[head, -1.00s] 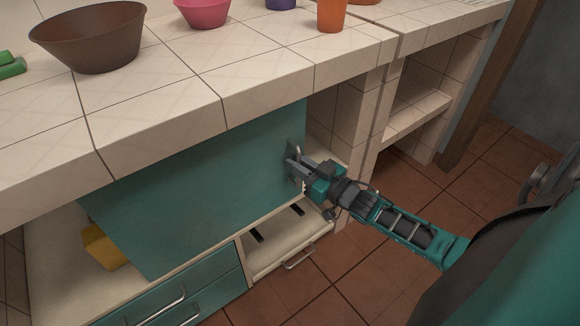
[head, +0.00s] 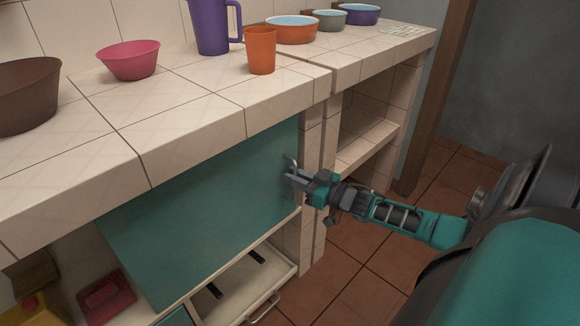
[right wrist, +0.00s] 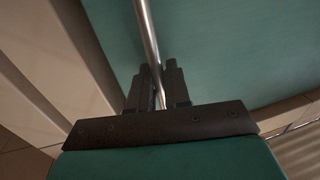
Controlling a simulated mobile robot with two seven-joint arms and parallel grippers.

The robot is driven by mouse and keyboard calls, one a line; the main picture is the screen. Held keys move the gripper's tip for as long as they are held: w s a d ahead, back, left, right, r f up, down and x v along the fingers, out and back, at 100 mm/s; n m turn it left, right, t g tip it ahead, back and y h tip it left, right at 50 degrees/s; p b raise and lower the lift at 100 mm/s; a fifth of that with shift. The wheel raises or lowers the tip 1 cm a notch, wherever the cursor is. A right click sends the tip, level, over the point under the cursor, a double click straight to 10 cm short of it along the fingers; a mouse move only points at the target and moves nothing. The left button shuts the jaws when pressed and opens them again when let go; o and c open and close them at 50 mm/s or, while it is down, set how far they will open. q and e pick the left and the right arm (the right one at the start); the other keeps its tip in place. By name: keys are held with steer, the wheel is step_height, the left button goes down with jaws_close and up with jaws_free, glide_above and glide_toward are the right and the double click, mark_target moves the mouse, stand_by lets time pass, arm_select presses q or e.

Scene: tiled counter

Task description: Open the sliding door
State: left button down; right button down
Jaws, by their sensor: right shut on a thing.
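The teal sliding door (head: 205,210) hangs under the tiled counter. Its right edge is close to the counter's right pillar, and the cupboard to its left is uncovered. My right gripper (head: 291,177) is at the metal handle (head: 292,163) near the door's right edge. In the right wrist view the handle bar (right wrist: 149,40) runs down between the two fingers (right wrist: 160,88), which are shut on it. The teal door panel (right wrist: 220,50) fills the space behind them. My left gripper is not in view.
A brown bowl (head: 28,95), pink bowl (head: 130,60), purple mug (head: 211,25) and orange cup (head: 261,50) stand on the counter (head: 190,128). A pulled-out drawer (head: 235,292) lies below the door. A red object (head: 106,298) shows inside the cupboard.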

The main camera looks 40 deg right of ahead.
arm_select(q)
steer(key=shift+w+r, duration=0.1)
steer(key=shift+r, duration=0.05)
arm_select(e)
steer(key=c, duration=1.3)
jaws_free()
steer(key=shift+c, duration=0.2)
steer(key=shift+s, duration=0.1)
